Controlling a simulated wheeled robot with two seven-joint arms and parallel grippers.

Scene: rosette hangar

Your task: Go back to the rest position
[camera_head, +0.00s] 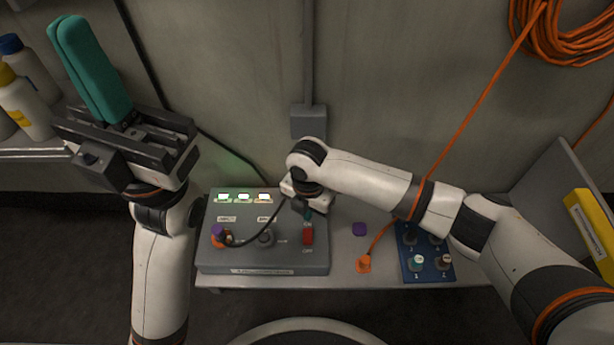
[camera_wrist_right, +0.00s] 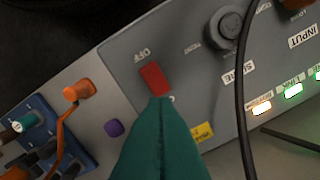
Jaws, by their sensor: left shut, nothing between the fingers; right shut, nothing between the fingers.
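My left gripper (camera_head: 68,28) is raised at the left of the head view. Its teal fingers are together, empty and pointing up. My right gripper (camera_head: 307,214) is over the grey control box (camera_head: 215,258), shut and empty. In the right wrist view its teal fingertips (camera_wrist_right: 160,102) are right by the red rocker switch (camera_wrist_right: 153,79), beside the OFF label. I cannot tell whether they touch it. The red switch also shows in the head view (camera_head: 308,236), just below the fingers. Three indicators (camera_head: 244,197) on the box are lit.
A dark cable runs from a plug (camera_head: 219,236) on the box, past a round knob (camera_head: 266,238). A purple block (camera_head: 360,229), an orange connector (camera_head: 363,263) and a blue socket panel (camera_head: 411,273) are on the bench. Bottles (camera_head: 27,100) stand at left; a yellow binder (camera_head: 592,232) is at right.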

